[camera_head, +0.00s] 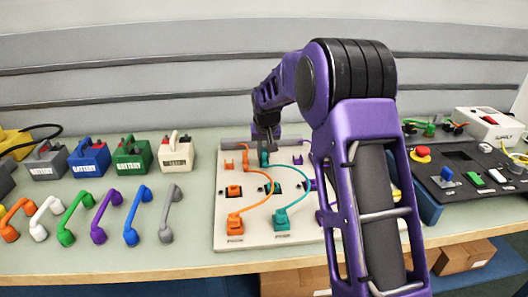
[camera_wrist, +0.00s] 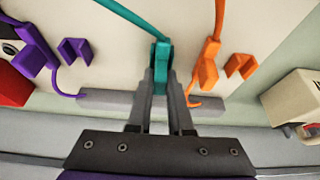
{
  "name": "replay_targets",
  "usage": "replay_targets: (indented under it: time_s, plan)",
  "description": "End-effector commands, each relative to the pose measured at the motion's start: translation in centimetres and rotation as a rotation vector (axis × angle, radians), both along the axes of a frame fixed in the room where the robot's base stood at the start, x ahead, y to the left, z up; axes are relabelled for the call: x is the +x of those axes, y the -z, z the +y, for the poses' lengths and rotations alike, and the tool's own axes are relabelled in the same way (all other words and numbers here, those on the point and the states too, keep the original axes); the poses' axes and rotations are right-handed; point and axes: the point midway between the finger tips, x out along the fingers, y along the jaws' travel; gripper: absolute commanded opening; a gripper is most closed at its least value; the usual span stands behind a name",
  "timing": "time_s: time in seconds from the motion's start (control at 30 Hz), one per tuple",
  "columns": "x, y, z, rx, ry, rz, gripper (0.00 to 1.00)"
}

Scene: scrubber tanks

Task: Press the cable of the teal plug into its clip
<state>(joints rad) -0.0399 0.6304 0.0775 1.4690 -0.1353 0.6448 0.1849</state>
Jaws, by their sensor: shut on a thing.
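The teal cable (camera_head: 268,203) curves from the teal plug (camera_head: 281,220), near the front of the pale board (camera_head: 256,239), towards the board's back. My gripper (camera_head: 266,146) is low over the back edge of the board. In the wrist view my gripper (camera_wrist: 160,86) is shut on a teal piece (camera_wrist: 160,55) at the end of the teal cable (camera_wrist: 147,18). The fingers stand on both sides of this piece. I cannot make out a separate teal clip; the fingers hide part of the spot, so I cannot tell whether the cable is seated.
An orange cable fitting (camera_wrist: 208,65) and orange clip (camera_wrist: 241,66) are close beside my right finger in the wrist view. A purple clip (camera_wrist: 75,49) is to the left. A grey bar (camera_wrist: 105,97) runs along the board's back. Batteries (camera_head: 88,158) and coloured handles (camera_head: 74,217) stand left.

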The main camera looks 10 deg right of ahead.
Motion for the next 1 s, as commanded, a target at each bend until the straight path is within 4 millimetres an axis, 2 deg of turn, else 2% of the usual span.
replay_targets:
  time_s: [0.03, 0.9, 0.93, 1.0]
  plan:
    - [-1.43, 3.63, -0.48, -0.009, 0.005, 0.066, 0.00]
    - [-1.43, 3.50, -0.51, -0.009, 0.005, 0.066, 0.00]
    - [-1.43, 3.50, -0.51, -0.009, 0.005, 0.066, 0.22]
    - [-1.43, 3.49, -0.51, -0.008, 0.006, 0.066, 0.35]
